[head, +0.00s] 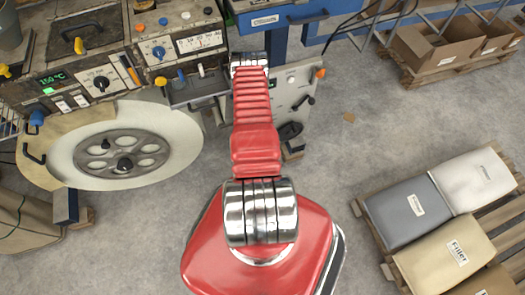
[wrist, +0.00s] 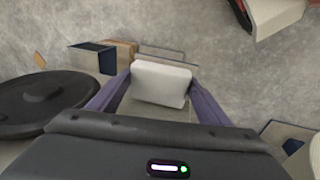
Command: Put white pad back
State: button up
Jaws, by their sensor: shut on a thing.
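The white pad (wrist: 160,84) is a pale block with rounded edges in the middle of the wrist view. My gripper (wrist: 159,78) has its two purple fingers closed against the pad's left and right sides. A pale flat surface (wrist: 150,112) shows just below the pad; I cannot tell whether the pad touches it. In the head view my red arm reaches up to the machine's front, and the gripper and pad are hidden there.
A dark round reel (wrist: 45,100) lies left in the wrist view. The head view shows a large spoked roll (head: 125,160) left, control panels (head: 95,85) upper left, and a blue machine part (head: 280,17) at top. Sacks lie on a pallet (head: 507,212) at right. Grey floor (head: 345,165) between is open.

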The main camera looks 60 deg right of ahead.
jog(key=shift+f, duration=0.45)
jog(key=shift+s, duration=0.1)
jog(key=o, duration=1.4)
jog(key=shift+r, duration=0.15)
jog(key=shift+v, duration=4.2)
